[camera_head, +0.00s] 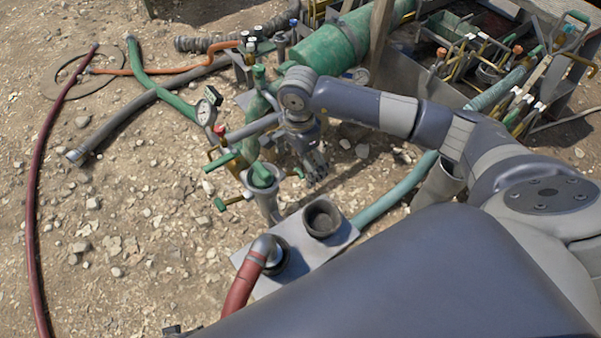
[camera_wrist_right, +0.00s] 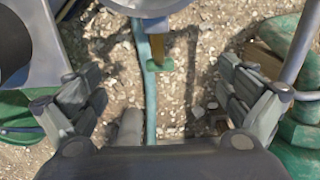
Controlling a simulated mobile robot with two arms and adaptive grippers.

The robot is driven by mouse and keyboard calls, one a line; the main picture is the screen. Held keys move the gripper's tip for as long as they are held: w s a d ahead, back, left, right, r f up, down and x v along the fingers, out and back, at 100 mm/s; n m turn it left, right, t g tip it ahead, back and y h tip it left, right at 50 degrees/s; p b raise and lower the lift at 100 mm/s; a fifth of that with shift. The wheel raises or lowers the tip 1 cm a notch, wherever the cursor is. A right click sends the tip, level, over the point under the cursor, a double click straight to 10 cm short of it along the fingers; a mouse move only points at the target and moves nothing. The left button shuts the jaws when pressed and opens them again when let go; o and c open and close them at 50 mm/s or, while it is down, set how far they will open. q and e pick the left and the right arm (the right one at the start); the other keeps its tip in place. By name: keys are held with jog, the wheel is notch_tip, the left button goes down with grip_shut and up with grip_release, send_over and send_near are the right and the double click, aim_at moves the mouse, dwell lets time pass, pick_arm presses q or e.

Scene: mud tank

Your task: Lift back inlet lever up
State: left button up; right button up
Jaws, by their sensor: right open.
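A group of green pipes and valves stands at the middle of the head view. Two levers with green handles stick out to its left: an upper one (camera_head: 222,160) and a lower one (camera_head: 232,201). I cannot tell for sure which is the back inlet lever. My right gripper (camera_head: 317,170) hangs fingers down just right of this pipework, apart from both handles. In the wrist view my right gripper (camera_wrist_right: 165,90) has its fingers wide apart, with nothing held. A yellow lever with a green end (camera_wrist_right: 160,62) shows beyond and between the fingers. My left gripper is out of view.
A pressure gauge (camera_head: 206,112) stands left of the pipework. A grey plate with round openings (camera_head: 335,243) and a red hose (camera_head: 242,284) lie in front. A large green cylinder (camera_head: 322,46) and a crowded bench are behind. Open gravel lies to the left.

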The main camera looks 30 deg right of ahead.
aim_at(300, 172)
notch_tip(300, 172, down, 5)
jog(key=b, duration=0.3)
jog(key=shift+r+b, duration=0.2)
jog(key=shift+b, duration=0.1)
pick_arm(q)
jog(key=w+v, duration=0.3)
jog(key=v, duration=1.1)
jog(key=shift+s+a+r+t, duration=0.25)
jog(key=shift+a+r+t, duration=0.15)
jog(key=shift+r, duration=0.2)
pick_arm(e)
jog(key=shift+f, duration=0.15)
jog(key=c, duration=2)
jog(key=shift+c, duration=0.2)
